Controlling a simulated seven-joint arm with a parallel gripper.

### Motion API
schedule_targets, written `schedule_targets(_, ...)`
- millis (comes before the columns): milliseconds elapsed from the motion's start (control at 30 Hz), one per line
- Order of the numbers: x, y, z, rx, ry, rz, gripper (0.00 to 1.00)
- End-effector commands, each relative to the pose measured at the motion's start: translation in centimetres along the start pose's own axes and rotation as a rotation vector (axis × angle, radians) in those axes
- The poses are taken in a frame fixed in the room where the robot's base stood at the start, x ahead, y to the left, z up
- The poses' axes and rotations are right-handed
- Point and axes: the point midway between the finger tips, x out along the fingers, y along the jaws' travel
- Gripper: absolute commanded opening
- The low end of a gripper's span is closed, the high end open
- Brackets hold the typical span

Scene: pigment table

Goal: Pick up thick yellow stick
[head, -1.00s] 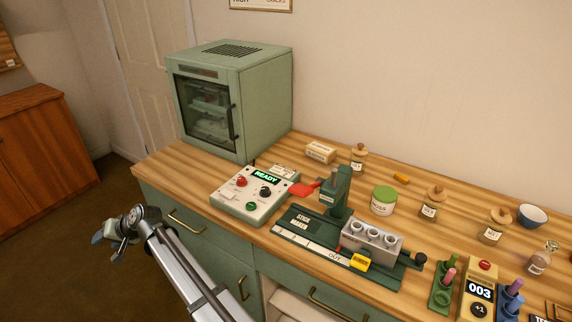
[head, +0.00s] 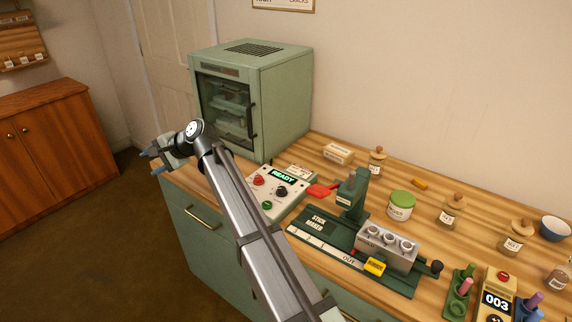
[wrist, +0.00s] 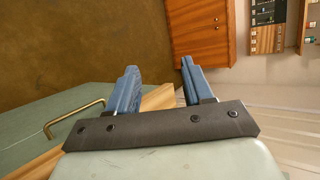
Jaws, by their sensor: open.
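A short, thick yellow-orange stick (head: 420,184) lies on the wooden worktop, behind and to the right of the green-lidded jar, in the head view. My gripper (head: 150,161) is far from it, in the air at the left end of the worktop beside the green cabinet. In the wrist view its two blue fingers (wrist: 158,68) are apart with nothing between them. The stick is not in the wrist view.
The stick maker (head: 320,222) with a grey mould block and a yellow tag (head: 375,267) stands before the stick. The control box (head: 270,195) reads READY.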

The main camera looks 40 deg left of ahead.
Motion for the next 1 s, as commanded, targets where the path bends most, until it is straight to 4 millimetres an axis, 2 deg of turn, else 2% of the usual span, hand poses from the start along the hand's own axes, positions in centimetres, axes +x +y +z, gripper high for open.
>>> schedule_targets(33,-2.1,0.6,-2.6,0.057,0.028,0.004,0.51)
schedule_targets(100,-4.7,1.4,-5.5,0.137,0.061,0.011,0.51)
schedule_targets(400,-16.1,6.0,-16.6,0.470,0.207,0.036,0.51)
schedule_targets(667,-25.9,11.3,-24.1,0.734,0.341,0.055,0.51)
schedule_targets(800,-32.3,15.0,-27.9,0.900,0.427,0.061,0.51)
schedule_targets(1000,-42.0,20.8,-32.2,1.149,0.557,0.053,0.51)
